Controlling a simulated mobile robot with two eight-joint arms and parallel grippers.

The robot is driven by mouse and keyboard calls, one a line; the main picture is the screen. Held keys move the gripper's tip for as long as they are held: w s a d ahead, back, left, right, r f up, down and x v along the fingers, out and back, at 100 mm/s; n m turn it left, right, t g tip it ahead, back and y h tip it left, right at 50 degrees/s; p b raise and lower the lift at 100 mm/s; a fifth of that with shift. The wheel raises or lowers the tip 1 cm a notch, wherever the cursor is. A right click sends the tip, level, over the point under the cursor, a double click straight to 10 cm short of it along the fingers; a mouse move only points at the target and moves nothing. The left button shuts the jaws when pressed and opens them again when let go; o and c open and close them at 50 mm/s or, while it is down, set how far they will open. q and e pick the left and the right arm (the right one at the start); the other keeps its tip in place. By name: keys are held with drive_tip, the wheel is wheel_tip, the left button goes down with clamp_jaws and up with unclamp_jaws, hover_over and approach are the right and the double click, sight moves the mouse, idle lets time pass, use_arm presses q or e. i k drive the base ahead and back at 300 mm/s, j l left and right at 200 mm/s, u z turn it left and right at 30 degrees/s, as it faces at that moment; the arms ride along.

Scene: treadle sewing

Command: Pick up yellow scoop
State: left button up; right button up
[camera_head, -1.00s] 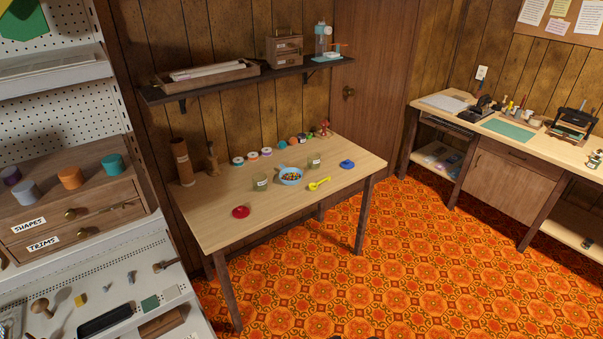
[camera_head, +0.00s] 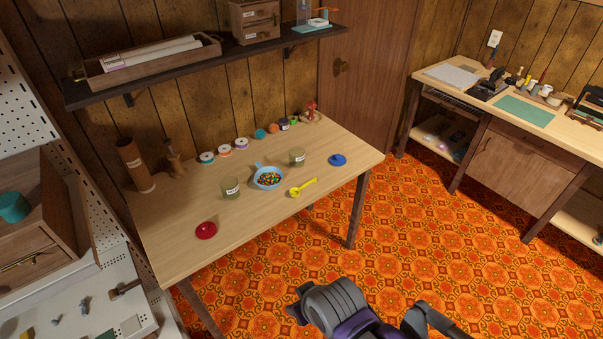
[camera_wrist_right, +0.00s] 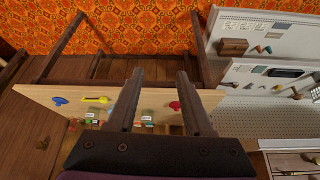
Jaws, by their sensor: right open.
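The yellow scoop (camera_head: 302,188) lies on the light wooden table (camera_head: 275,222) near its front edge, right of a blue bowl (camera_head: 258,184) of coloured beads. It also shows small at the left in the right wrist view (camera_wrist_right: 95,99). My right gripper (camera_wrist_right: 160,74) is open, with nothing between its fingers. The scoop is left of both fingers in that view, apart from them. In the head view part of my arm rises at the bottom, in front of the table, but its fingers cannot be made out. My left gripper is not in view.
Two glass jars (camera_head: 230,188) (camera_head: 297,157), a red lid (camera_head: 206,230) and a blue lid (camera_head: 338,160) stand around the bowl and scoop. Spools line the table's back, below a wall shelf (camera_head: 200,70). A pegboard unit is at left. The patterned floor before the table is open.

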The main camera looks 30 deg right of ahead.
sight(295, 192)
drive_tip(key=i+l, duration=0.35)
drive_tip(key=l, duration=0.15)
drive_tip(key=i+l, duration=0.75)
drive_tip(key=l, duration=0.2)
